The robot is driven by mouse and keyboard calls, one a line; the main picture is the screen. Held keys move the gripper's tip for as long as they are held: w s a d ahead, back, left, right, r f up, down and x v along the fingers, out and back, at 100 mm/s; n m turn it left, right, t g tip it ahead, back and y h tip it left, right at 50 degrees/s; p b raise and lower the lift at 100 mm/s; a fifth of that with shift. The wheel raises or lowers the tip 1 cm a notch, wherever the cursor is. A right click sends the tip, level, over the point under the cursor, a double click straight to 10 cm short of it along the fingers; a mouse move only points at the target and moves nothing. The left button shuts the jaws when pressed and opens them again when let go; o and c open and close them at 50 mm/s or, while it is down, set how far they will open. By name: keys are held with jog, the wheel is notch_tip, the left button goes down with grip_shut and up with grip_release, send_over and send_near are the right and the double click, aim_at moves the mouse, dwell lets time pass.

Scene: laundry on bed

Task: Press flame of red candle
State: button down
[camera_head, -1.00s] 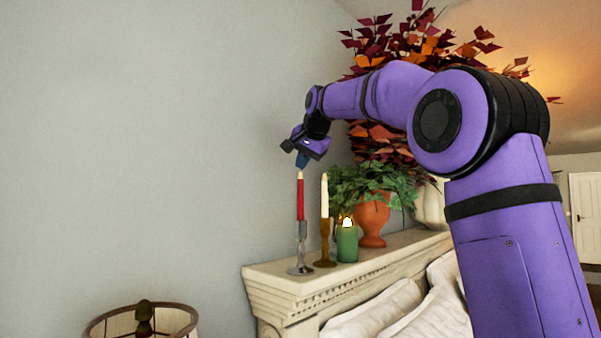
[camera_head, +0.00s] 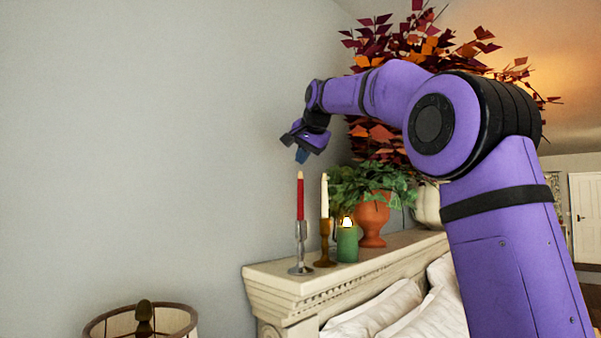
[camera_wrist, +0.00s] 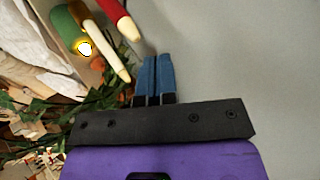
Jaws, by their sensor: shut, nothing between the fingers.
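The red candle (camera_head: 300,200) stands upright in a silver holder (camera_head: 301,250) near the left end of the cream ledge. Its tip is pale, and I see no clear flame on it. In the wrist view the red candle (camera_wrist: 117,14) is at the top, its pale tip (camera_wrist: 131,33) just beyond the fingers. My gripper (camera_head: 302,157) is above the candle tip in the head view, apart from it by a small gap. Its blue fingers are together and empty in the wrist view (camera_wrist: 154,75).
A white candle (camera_head: 324,197) in a brown holder and a lit green candle (camera_head: 347,243) stand to the right. An orange pot (camera_head: 371,220) with leafy greenery is behind them. The ledge (camera_head: 290,285) meets a grey wall (camera_head: 150,130). A lampshade (camera_head: 105,325) is lower left.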

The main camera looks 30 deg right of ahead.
jog(key=shift+r, duration=2.5)
